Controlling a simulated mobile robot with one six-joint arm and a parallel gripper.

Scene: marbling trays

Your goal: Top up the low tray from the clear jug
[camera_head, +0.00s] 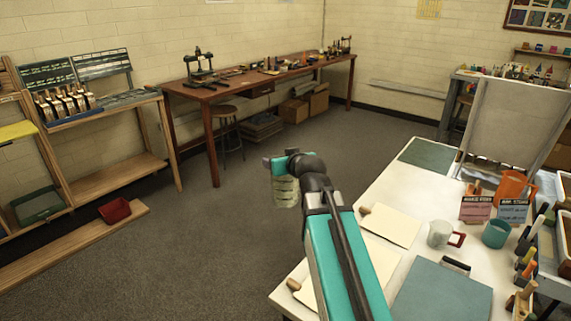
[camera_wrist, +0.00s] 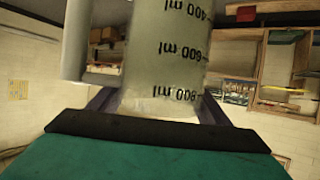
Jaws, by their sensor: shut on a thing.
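The clear jug (camera_head: 286,190) is held out over open floor, left of the white table, and looks roughly upright. In the wrist view the jug (camera_wrist: 165,50) fills the middle, with dark ml marks that read upside down and a pale handle at left. My gripper (camera_head: 283,168) is shut on it; its dark fingers (camera_wrist: 158,106) lie on both sides of the jug in the wrist view. How much liquid the jug holds is unclear. I cannot make out which thing is the low tray.
The white table (camera_head: 378,198) at right holds cream sheets (camera_head: 392,226), a grey-blue board (camera_head: 442,292), a pale mug (camera_head: 439,234), a teal cup (camera_head: 495,234) and small signs. A red bin (camera_head: 115,210) rests on a low plank. A brown workbench (camera_head: 235,88) stands behind. The middle floor is clear.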

